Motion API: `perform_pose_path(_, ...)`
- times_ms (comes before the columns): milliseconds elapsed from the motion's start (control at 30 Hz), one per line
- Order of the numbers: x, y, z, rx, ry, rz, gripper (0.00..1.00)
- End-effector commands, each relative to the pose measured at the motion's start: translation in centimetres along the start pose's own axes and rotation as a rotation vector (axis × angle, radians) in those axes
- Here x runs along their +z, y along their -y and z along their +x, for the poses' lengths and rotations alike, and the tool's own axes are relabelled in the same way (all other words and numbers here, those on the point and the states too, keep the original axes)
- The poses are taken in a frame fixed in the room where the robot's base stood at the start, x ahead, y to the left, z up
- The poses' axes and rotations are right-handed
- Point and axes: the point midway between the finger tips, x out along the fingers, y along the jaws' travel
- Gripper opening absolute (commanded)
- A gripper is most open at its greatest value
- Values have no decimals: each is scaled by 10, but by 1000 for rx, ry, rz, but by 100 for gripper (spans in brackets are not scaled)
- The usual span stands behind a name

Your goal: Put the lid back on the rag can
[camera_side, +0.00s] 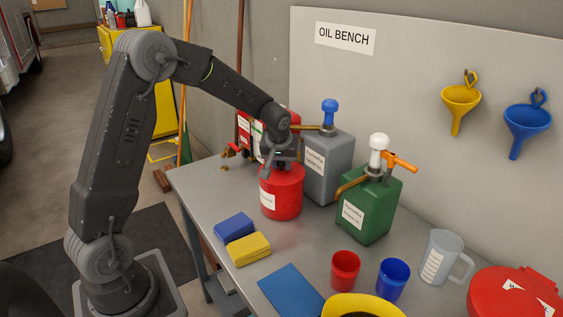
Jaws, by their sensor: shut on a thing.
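The red can with a white label (282,197), which I take for the rag can, stands upright toward the back of the bench. My gripper (283,163) is directly over its top, pointing down, and is shut on what looks like the red lid (291,173). The lid is level with the can's mouth. From this view I cannot tell whether it rests on the rim or is just above it. My fingers hide the part that they grip.
A grey pump can (327,172) stands close behind the red can, with a green pump can (369,211) to its right. Blue (234,227) and yellow (248,249) blocks lie in front. Red (345,272) and blue (392,281) cups and a jug (438,257) stand at right.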

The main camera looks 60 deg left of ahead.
Motion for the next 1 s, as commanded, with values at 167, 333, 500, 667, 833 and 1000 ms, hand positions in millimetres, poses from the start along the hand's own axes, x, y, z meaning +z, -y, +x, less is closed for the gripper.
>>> perform_pose_path(167,0,0,0,0,0,0,4)
perform_pose_path(333,0,0,0,0,0,0,40)
perform_pose_path(500,0,0,0,0,0,0,56)
perform_pose_path(667,0,0,0,0,0,0,58)
perform_pose_path(833,0,0,0,0,0,0,72)
perform_pose_path(1000,0,0,0,0,0,0,84)
